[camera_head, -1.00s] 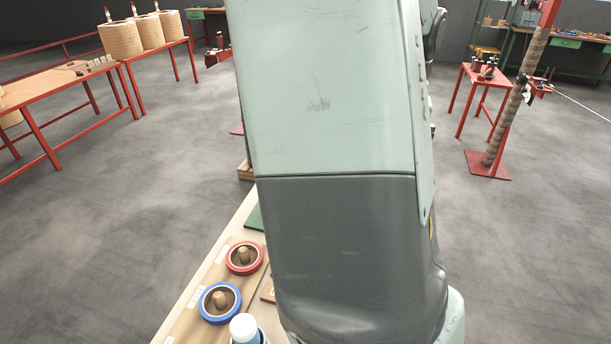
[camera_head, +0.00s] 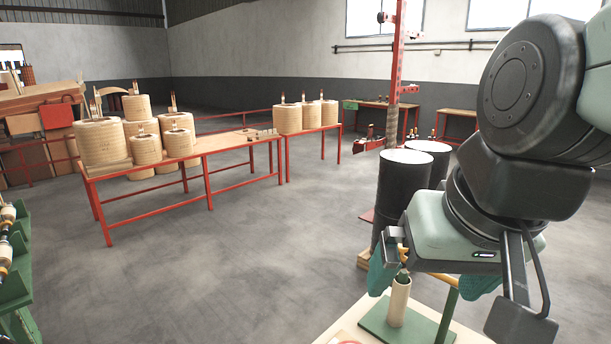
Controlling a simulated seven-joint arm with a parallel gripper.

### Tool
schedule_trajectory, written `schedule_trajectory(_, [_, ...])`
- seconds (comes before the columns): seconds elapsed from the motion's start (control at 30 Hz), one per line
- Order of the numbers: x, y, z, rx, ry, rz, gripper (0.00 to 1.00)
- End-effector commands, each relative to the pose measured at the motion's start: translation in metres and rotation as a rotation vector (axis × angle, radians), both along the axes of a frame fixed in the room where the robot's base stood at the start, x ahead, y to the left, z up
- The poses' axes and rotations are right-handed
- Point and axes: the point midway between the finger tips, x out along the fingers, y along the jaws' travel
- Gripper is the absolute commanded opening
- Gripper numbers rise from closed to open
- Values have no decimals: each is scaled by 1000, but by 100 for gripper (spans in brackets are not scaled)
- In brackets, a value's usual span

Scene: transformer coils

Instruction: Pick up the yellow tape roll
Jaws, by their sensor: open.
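I cannot make out the yellow tape roll in the current head view. My gripper (camera_head: 475,258), at the end of my pale green and dark arm, is at the lower right, above a light workbench (camera_head: 345,322). It is open. I see no object held in it, though its fingertips are not clearly shown. A small reddish edge (camera_head: 348,342) shows at the bottom of the picture on the bench; it is too cut off to identify.
A green base (camera_head: 375,322) with a pale upright cylinder (camera_head: 399,300) and a hanging teal cloth (camera_head: 380,272) are close to my gripper. Black drums (camera_head: 398,195) stand behind. A long red-legged table (camera_head: 225,142) with coils is at left; open floor lies between.

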Motion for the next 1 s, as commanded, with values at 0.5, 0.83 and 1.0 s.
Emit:
schedule_trajectory(0.5, [-22,18,6,-98,-83,59,45])
schedule_trajectory(0.83, [-19,14,0,-103,-44,30,45])
schedule_trajectory(1.0, [-5,-3,-28,-141,144,-127,45])
